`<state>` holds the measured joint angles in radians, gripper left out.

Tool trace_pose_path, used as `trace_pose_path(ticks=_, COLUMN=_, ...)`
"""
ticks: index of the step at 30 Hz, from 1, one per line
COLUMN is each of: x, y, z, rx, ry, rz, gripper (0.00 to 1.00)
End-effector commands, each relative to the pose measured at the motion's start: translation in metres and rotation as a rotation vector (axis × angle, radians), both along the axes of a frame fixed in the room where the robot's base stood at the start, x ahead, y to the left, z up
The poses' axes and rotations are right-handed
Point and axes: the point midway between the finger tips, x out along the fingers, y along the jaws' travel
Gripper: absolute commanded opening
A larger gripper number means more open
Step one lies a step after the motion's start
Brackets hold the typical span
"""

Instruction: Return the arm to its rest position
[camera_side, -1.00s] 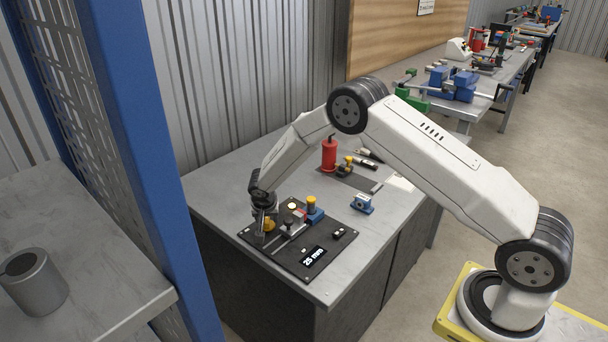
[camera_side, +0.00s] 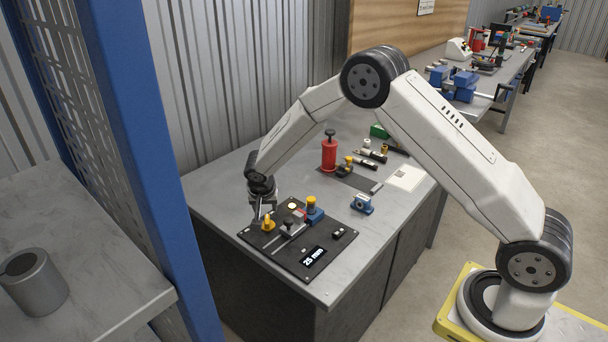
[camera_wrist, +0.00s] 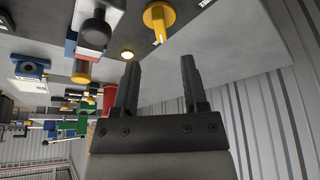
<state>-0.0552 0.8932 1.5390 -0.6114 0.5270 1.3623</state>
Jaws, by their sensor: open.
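My gripper (camera_side: 262,212) hangs above the left edge of the dark panel (camera_side: 283,262) on the grey bench. In the wrist view its two fingers (camera_wrist: 160,82) are apart with nothing between them. A yellow knob (camera_side: 268,223) stands on the panel close beside the fingers in the side view. It also shows in the wrist view (camera_wrist: 160,17), beyond the fingertips and apart from them. My arm reaches across the bench, its elbow raised.
A blue post (camera_side: 145,150) rises at the left. The air above the bench is free.

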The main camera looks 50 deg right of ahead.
Motion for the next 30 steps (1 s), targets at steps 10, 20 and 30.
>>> trace_pose_path(ticks=10, x=-0.008, y=0.0, z=0.007, rx=0.004, ry=0.012, rz=0.028, gripper=0.56)
trace_pose_path(ticks=20, x=-0.058, y=0.004, z=0.044, rx=0.028, ry=0.077, rz=0.198, gripper=0.56)
trace_pose_path(ticks=30, x=-0.137, y=0.01, z=0.08, rx=0.057, ry=0.129, rz=0.432, gripper=0.56)
